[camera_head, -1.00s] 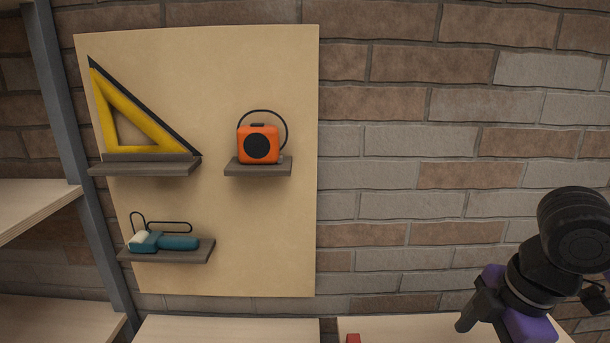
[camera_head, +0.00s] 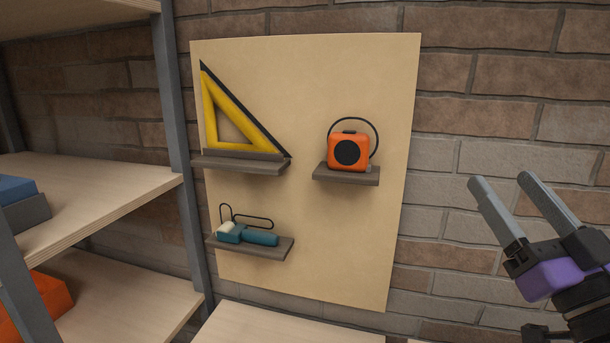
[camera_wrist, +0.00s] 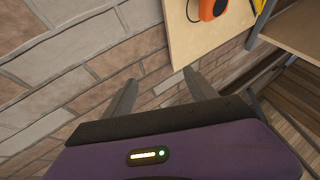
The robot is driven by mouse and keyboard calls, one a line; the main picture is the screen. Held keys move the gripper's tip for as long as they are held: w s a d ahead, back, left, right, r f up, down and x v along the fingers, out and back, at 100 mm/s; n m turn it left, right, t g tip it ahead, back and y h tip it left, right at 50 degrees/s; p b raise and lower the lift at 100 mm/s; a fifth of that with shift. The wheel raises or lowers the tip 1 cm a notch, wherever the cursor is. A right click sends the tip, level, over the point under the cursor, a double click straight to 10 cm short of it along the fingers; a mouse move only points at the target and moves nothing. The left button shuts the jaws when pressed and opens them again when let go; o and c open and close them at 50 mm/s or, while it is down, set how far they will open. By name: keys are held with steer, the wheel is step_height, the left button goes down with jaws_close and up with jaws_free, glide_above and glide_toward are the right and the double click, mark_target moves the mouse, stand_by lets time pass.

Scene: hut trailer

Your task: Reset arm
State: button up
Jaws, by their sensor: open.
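My gripper (camera_head: 500,190) is at the right of the head view, in front of the brick wall. Its two grey fingers are spread apart and point up and to the left, with nothing between them. In the wrist view the open fingers (camera_wrist: 158,92) point toward the brick wall and the lower edge of the board. My gripper is apart from the board and the things on it.
A tan board (camera_head: 380,240) on the wall has small shelves with a yellow set square (camera_head: 240,118), an orange tape measure (camera_head: 348,151) and a teal tool (camera_head: 248,235). A shelf unit (camera_head: 110,190) stands at the left. A bench top (camera_head: 270,328) lies below.

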steer(key=s+f+m+g+h, duration=0.1)
steer(key=s+f+m+h, duration=0.45)
steer(key=f, duration=0.35)
steer(key=s+f+m+g+h, duration=0.1)
steer(key=s+f+m+h, duration=0.5)
steer(key=f, duration=0.3)
steer(key=s+a+f+n+g+y, duration=0.3)
steer(key=s+f, duration=0.6)
steer(key=s, duration=0.3)
steer(key=s+a+f+n+g+y, duration=0.3)
steer(key=s+f+n, duration=0.3)
steer(key=s+f, duration=0.3)
steer(key=s+y, duration=0.1)
steer(key=s, duration=0.2)
steer(key=shift+s+a, duration=0.3)
steer(key=shift+a, duration=0.1)
steer(key=shift+y, duration=0.25)
